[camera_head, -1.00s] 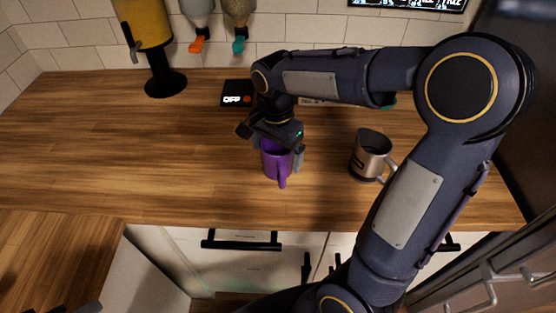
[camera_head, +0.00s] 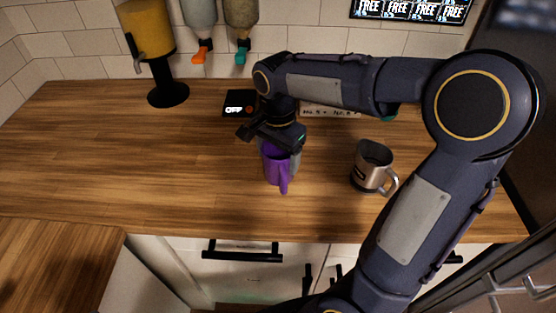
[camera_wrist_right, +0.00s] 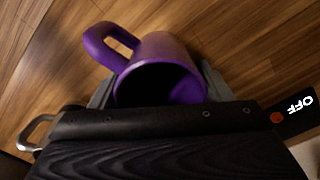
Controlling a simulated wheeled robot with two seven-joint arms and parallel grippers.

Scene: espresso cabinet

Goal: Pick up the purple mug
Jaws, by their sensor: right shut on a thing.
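The purple mug (camera_head: 277,168) is upright on or just over the wooden counter, with its handle facing the counter's front edge. It also shows in the right wrist view (camera_wrist_right: 160,62), its open rim toward the camera and its handle at upper left. My right gripper (camera_head: 280,156) comes down over the mug from above, and its fingers (camera_wrist_right: 158,85) are shut on the mug's two sides. Part of the mug's rim is hidden by the gripper. Whether the mug's base touches the counter I cannot tell. My left gripper is not in view.
A metal mug (camera_head: 371,168) stands to the right of the purple mug. A black box reading OFF (camera_head: 239,103) lies behind. A yellow dispenser (camera_head: 150,38) stands at the back left. The counter (camera_head: 110,150) is clear on the left. Drawers with black handles (camera_head: 242,251) are below.

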